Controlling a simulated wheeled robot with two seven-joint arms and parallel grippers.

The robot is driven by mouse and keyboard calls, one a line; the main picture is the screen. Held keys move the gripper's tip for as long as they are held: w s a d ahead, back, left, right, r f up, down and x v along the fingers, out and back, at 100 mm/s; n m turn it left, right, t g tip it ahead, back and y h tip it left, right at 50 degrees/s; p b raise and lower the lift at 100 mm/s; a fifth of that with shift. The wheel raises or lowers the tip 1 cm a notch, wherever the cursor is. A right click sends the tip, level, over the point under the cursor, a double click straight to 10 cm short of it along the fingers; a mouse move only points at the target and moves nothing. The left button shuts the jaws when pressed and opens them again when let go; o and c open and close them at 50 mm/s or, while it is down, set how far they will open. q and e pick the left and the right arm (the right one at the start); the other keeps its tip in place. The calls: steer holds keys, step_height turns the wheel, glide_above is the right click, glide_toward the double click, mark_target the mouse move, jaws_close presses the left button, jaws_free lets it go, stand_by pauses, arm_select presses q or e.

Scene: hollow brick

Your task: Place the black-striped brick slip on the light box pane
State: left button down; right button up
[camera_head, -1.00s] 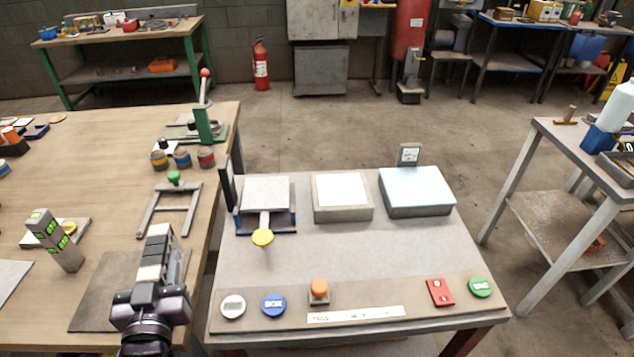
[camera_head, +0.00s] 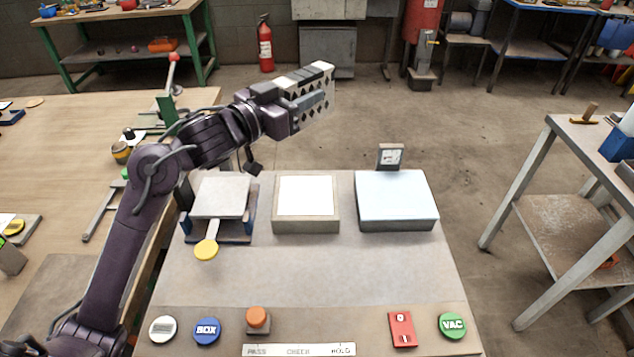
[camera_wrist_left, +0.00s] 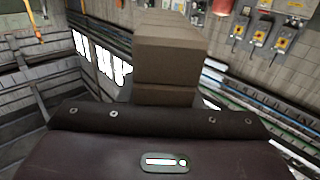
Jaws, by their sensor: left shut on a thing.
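My left gripper (camera_head: 284,108) is shut on a long brick piece (camera_head: 312,92) with black, white and grey bands and dark diamond marks on its side. It holds the piece in the air, pointing right and slightly up, seemingly high above the far side of the station. My right gripper is out of view.
Left of the white pane is a grey plate stand (camera_head: 221,197) with a yellow knob (camera_head: 206,250). A small gauge (camera_head: 390,156) stands behind the blue-topped box. A blue BOX button (camera_head: 207,331), an orange knob (camera_head: 257,317), a red switch (camera_head: 402,329) and a green VAC button (camera_head: 453,325) line the front.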

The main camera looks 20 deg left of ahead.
arm_select(q)
steer(key=f, duration=1.2)
steer(key=f+b, duration=0.1)
steer(key=f, duration=0.5)
steer(key=shift+s+a+f, duration=0.1)
steer(key=shift+s+f, duration=0.1)
steer(key=shift+s, duration=0.05)
steer(key=shift+f, duration=0.4)
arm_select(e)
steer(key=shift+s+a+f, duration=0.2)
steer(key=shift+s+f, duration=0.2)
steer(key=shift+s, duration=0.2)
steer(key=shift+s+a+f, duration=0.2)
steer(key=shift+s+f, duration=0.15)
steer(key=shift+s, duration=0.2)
arm_select(q)
steer(key=shift+f, duration=0.1)
steer(key=c, duration=1.1)
jaws_free()
steer(key=shift+o, duration=0.3)
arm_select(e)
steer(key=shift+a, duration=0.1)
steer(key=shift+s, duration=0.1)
